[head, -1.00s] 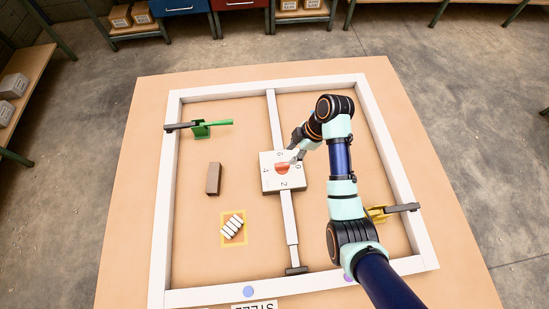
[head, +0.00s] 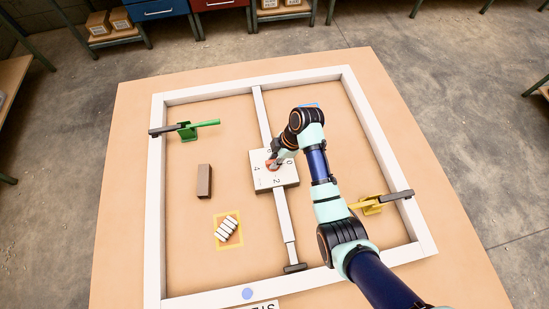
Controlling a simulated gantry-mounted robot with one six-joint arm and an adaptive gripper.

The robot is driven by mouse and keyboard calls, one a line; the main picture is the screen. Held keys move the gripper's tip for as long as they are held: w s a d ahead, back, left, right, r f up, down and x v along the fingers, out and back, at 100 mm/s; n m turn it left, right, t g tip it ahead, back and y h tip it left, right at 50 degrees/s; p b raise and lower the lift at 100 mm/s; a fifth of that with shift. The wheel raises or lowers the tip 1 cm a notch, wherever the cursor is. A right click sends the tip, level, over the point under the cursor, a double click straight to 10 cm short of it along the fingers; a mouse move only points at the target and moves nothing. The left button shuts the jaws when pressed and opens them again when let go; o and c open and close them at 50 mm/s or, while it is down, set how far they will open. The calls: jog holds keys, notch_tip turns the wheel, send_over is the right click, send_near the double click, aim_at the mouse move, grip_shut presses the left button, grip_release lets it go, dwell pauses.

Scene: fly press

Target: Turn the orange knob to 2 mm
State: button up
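The orange knob (head: 270,165) sits on a white square dial plate (head: 262,182) in the middle of the framed board. The plate carries the marks 0, 2 and 4; another mark toward the back is partly covered. My gripper (head: 274,160) is at the knob, coming from the back right, and hides much of it. The fingers are small and dark here, so I cannot tell whether they are closed on the knob. The knob's pointing direction is hidden.
A green lever (head: 188,132) is at the left frame bar and a yellow lever (head: 370,205) at the right. A brown block (head: 204,181) and several white pieces (head: 227,228) on a yellow-edged patch lie left of the central bar (head: 283,216).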

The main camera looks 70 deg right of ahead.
grip_shut()
jog(key=shift+r+p, duration=0.15)
jog(key=shift+p, duration=0.15)
